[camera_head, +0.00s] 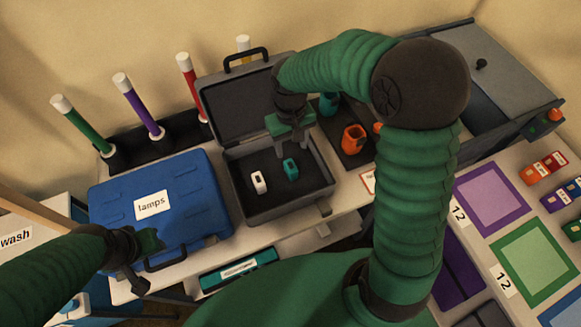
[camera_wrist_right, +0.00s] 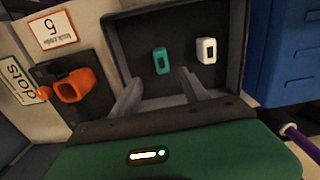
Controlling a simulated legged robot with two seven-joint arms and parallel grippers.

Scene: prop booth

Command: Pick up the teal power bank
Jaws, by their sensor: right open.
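The teal power bank (camera_head: 291,169) lies in the open dark grey case (camera_head: 246,195), to the right of a white power bank (camera_head: 259,182). In the right wrist view the teal power bank (camera_wrist_right: 160,61) lies on the case floor, left of the white one (camera_wrist_right: 206,50), beyond my fingers. My right gripper (camera_head: 291,147) is over the case, open and empty, with its fingers spread (camera_wrist_right: 158,92). It appears apart from the teal power bank. My left gripper (camera_head: 150,241) is by the front of the blue case; its jaws are not clear.
A closed blue case (camera_head: 185,183) labelled "lamps" stands left of the grey case. The grey case's raised lid (camera_head: 235,105) stands behind it. An orange holder (camera_head: 354,138) sits on a dark tray to the right. Several coloured tubes stand in a rack behind.

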